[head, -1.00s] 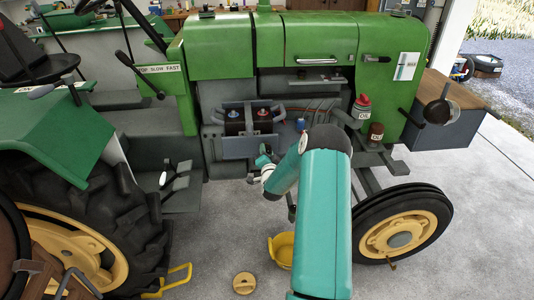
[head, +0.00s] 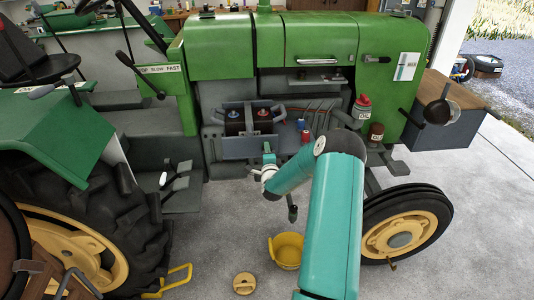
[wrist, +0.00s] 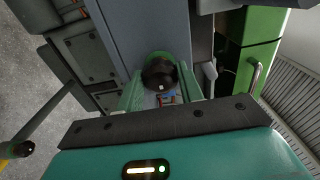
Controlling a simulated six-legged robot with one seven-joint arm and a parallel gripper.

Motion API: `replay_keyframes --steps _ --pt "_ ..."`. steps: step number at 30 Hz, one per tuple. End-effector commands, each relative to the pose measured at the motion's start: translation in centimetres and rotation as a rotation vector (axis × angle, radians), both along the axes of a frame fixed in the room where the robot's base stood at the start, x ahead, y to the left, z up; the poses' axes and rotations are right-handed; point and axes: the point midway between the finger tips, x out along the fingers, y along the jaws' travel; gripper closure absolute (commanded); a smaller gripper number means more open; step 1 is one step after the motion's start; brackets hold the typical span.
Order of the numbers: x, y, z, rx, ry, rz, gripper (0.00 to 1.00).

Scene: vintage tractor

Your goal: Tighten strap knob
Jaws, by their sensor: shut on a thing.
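The strap knob (wrist: 158,70) is a dark round knob between my gripper's two green fingers in the wrist view. My gripper (wrist: 160,90) is shut on it, with one finger at each side. In the head view my gripper (head: 268,152) points up at the lower right front of the grey battery tray (head: 238,148). The knob cannot be made out there. The dark battery (head: 248,125) sits in the tray, with a blue and a red cap on top. The strap itself is not clear in either view.
The green tractor hood (head: 320,45) is above and behind. The front wheel (head: 400,238) is at the right.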

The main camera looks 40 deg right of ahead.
Motion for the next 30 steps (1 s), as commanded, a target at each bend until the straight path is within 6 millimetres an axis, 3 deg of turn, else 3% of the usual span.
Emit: replay_keyframes --steps 15,16,18,30 --pt "-0.01 0.27 -0.21 0.020 -0.008 0.004 0.86" --pt "-0.01 0.26 -0.20 0.020 -0.009 0.004 0.57" --pt "0.00 0.23 -0.17 0.020 -0.009 0.003 0.44" --pt "-0.46 0.40 -0.07 0.018 -0.009 0.002 0.41"
